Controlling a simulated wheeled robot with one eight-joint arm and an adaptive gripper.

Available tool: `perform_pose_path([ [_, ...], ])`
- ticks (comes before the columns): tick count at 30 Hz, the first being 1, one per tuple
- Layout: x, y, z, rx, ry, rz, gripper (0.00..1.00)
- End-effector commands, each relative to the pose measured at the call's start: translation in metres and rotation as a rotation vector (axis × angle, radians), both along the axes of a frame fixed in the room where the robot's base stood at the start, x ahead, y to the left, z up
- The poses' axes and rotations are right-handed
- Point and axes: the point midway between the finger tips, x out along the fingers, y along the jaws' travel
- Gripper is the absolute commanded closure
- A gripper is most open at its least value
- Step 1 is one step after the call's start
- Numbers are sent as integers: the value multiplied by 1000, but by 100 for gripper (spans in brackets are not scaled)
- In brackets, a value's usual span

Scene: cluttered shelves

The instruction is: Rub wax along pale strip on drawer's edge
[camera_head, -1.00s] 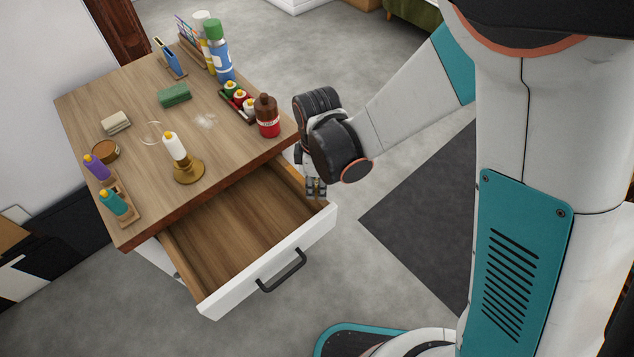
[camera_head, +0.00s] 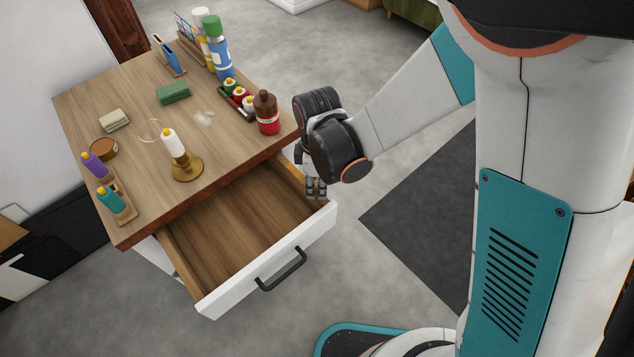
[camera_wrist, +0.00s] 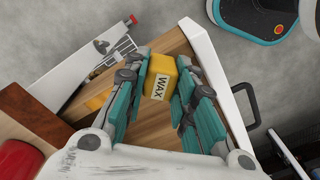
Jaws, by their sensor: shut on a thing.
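The yellow wax block (camera_wrist: 162,77), labelled WAX, is between the teal-padded fingers of my gripper (camera_wrist: 163,85) in the wrist view. My gripper is shut on it. In the head view my gripper (camera_head: 316,192) points down at the right side wall of the open drawer (camera_head: 275,258), close to the front corner. The wax is hidden there. The drawer's side edge (camera_wrist: 172,42) runs under the fingers in the wrist view.
The drawer's inside looks empty. A black handle (camera_head: 281,270) sticks out in front.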

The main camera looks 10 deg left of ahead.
Motion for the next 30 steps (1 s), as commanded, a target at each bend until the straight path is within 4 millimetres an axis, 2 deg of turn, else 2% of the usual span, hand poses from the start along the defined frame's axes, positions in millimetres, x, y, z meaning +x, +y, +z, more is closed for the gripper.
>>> perform_pose_path([
  [10,2,3,-2,0,0,0,100],
  [30,27,31,-2,0,0,1,100],
])
